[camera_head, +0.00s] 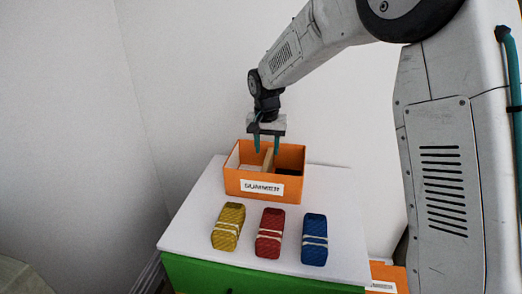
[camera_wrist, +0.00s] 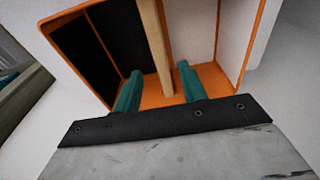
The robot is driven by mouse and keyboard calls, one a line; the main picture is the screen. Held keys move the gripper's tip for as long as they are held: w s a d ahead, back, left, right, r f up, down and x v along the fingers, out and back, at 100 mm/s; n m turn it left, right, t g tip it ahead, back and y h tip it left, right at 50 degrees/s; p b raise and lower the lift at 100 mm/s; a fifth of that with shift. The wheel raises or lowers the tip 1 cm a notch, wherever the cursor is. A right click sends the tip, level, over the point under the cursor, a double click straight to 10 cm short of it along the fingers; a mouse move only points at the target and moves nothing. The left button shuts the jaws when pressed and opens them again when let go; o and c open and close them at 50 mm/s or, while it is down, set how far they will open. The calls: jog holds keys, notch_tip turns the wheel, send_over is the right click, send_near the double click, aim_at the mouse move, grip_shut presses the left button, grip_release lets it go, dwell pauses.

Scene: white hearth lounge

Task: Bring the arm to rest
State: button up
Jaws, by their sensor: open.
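My arm reaches in from the upper right in the head view. My gripper (camera_head: 266,147) points down over the orange box (camera_head: 262,197), which has a label reading SUMMER. In the wrist view the gripper (camera_wrist: 160,85) shows both fingers open above the box, one on each side of the wooden divider (camera_wrist: 153,45). Whether the fingertips are below the box rim is hard to tell. The box compartments look empty in the wrist view.
A yellow bundle (camera_head: 228,227), a red bundle (camera_head: 269,233) and a blue bundle (camera_head: 314,240) lie in a row in front of the box. All stand on a white top (camera_head: 189,225) over a green cabinet front (camera_head: 215,275). Another orange box (camera_head: 389,275) is partly visible at lower right.

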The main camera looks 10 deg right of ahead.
jog(key=s+d+r+n, duration=0.1)
jog(key=s+d+r, duration=0.3)
jog(key=s+r, duration=0.5)
jog(key=s+d+n, duration=0.1)
jog(key=s+d, duration=0.2)
jog(key=s, duration=1.3)
jog(key=s+d+n, duration=0.2)
jog(key=s+d, duration=0.1)
jog(key=s, duration=1.3)
jog(key=shift+r+n+y, duration=0.3)
jog(key=shift+r, duration=0.15)
